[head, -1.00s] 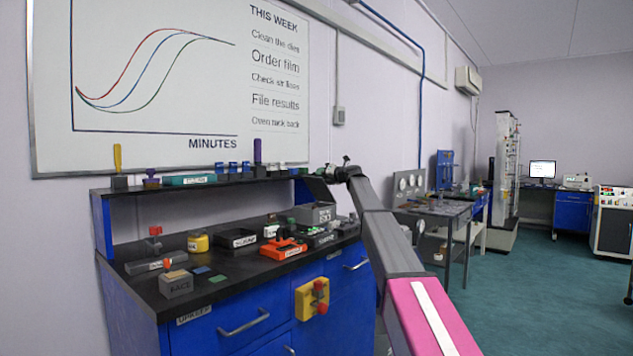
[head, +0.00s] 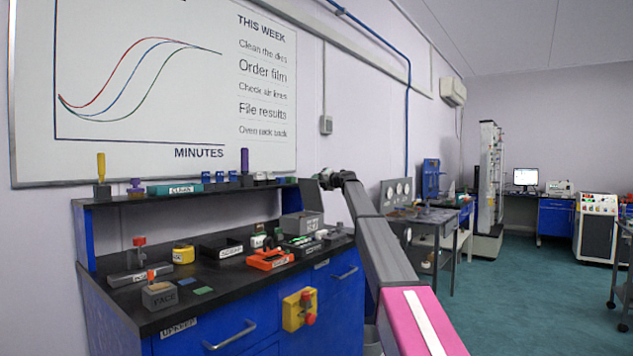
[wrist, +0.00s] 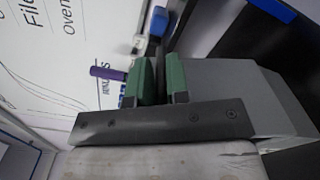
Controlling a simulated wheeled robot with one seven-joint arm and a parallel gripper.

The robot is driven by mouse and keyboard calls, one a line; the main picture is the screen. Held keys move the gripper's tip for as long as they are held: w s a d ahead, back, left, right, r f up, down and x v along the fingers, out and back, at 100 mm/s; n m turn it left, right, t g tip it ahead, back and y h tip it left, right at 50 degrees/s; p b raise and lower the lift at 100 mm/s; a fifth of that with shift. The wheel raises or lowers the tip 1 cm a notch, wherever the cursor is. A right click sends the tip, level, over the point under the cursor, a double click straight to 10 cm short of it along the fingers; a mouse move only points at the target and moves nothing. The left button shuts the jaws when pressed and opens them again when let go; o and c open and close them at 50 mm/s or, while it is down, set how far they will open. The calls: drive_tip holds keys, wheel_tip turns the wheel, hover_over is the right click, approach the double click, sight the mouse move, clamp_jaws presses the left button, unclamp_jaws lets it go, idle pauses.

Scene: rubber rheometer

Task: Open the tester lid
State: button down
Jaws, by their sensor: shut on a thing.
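The tester is a grey box (head: 302,223) with a label on its front, at the back right of the black bench top in the head view. Its dark lid (head: 311,194) appears raised and tilted above the box. My gripper (wrist: 160,78) has green finger pads in the wrist view, close together with a thin dark edge between them, which looks like the lid's edge. A grey block (wrist: 255,95), probably the tester, lies right of the fingers. In the head view my arm's end is at the lid, and the fingertips are too small to make out.
Left of the tester are an orange tray (head: 271,260), a black tray (head: 222,247) and a yellow pot (head: 183,254). A shelf (head: 130,198) with small items runs behind along the wall. A purple-handled tool (head: 245,162) stands on it.

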drive_tip(key=shift+f, duration=0.2)
drive_tip(key=c, duration=1.2)
unclamp_jaws()
drive_tip(key=shift+d, duration=0.1)
drive_tip(key=shift+o, duration=0.2)
drive_tip(key=v, duration=1)
drive_tip(key=shift+s+d, duration=0.25)
